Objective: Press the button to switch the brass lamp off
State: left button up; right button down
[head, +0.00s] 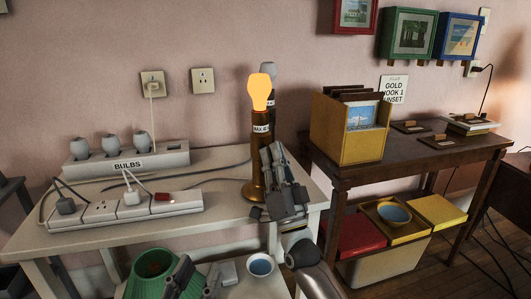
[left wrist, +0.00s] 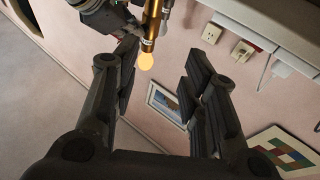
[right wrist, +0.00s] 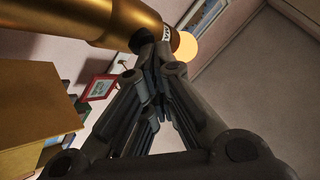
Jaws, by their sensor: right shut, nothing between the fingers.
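The brass lamp (head: 258,160) stands upright near the right end of the white table, and its bulb (head: 261,92) glows orange. A "MAX" label shows on its stem. My right gripper (head: 273,152) is shut and empty, pointing up in front of the lamp's right side. In the right wrist view its fingertips (right wrist: 150,62) are close beside the brass stem (right wrist: 115,18); I cannot tell whether they touch. I cannot make out the lamp's button. My left gripper (head: 196,272) is open and empty, low at the table's front; the lamp also shows in the left wrist view (left wrist: 151,25).
A power strip (head: 95,210) with plugs and a red switch lies on the table, in front of a "BULBS" holder (head: 125,163). A green bin (head: 140,284) and a white-blue cup (head: 260,265) are below in front. A yellow box (head: 338,128) stands on the dark table at right.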

pick_arm(q)
notch_tip(320, 180, down, 7)
jog(key=a+g+y+p, duration=0.1)
jog(key=g, duration=0.3)
jog(key=shift+p, duration=0.3)
pick_arm(e)
jog(key=shift+s+d, duration=0.15)
jog(key=shift+s, duration=0.35)
jog(key=shift+s+d, duration=0.15)
jog(key=shift+s, duration=0.35)
pick_arm(q)
jog(key=shift+w, duration=0.1)
jog(key=s+a+f+g+y+p, duration=0.3)
jog(key=s+f+g, duration=0.6)
jog(key=f, duration=0.3)
jog(key=shift+a+n, duration=0.3)
jog(key=shift+a, duration=0.3)
pick_arm(e)
jog(key=shift+s+d, duration=0.25)
jog(key=shift+s, duration=0.55)
jog(key=shift+s+d, duration=0.3)
jog(key=shift+s, duration=0.5)
jog(key=shift+s+d, duration=0.25)
jog(key=shift+s, duration=0.55)
